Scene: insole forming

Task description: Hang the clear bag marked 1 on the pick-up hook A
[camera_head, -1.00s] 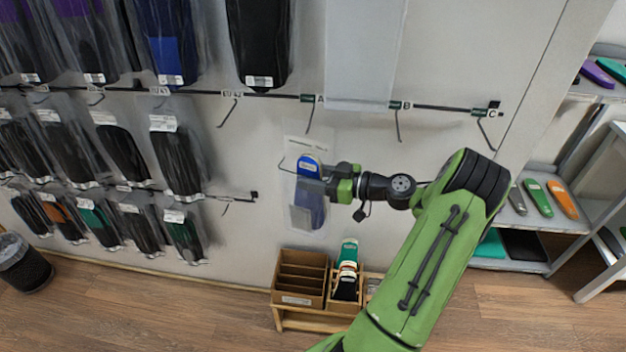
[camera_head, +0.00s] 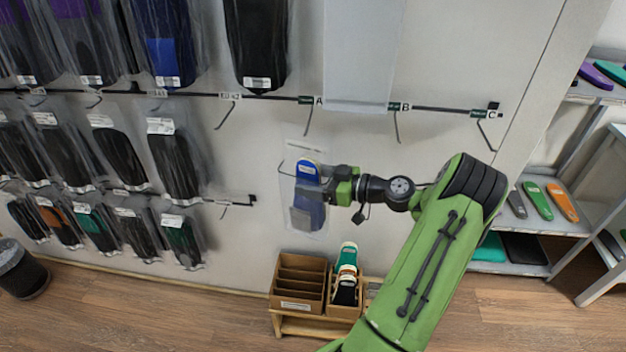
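A clear bag (camera_head: 311,226) with a blue insole (camera_head: 308,170) inside hangs upright from my gripper (camera_head: 322,192), in front of the wall panel. My gripper comes from the right and its fingers are at the bag; they look closed on it, though the fingertips are small. A mark 1 on the bag is too small to read. Hook A (camera_head: 308,122) sticks out below the label A on the black rail, above the bag and apart from it. Hook A is empty.
Hooks B (camera_head: 397,127) and C (camera_head: 486,136) are empty. A white panel (camera_head: 362,60) hangs between A and B. A cardboard box (camera_head: 299,283) stands below; shelves (camera_head: 545,222) stand at right.

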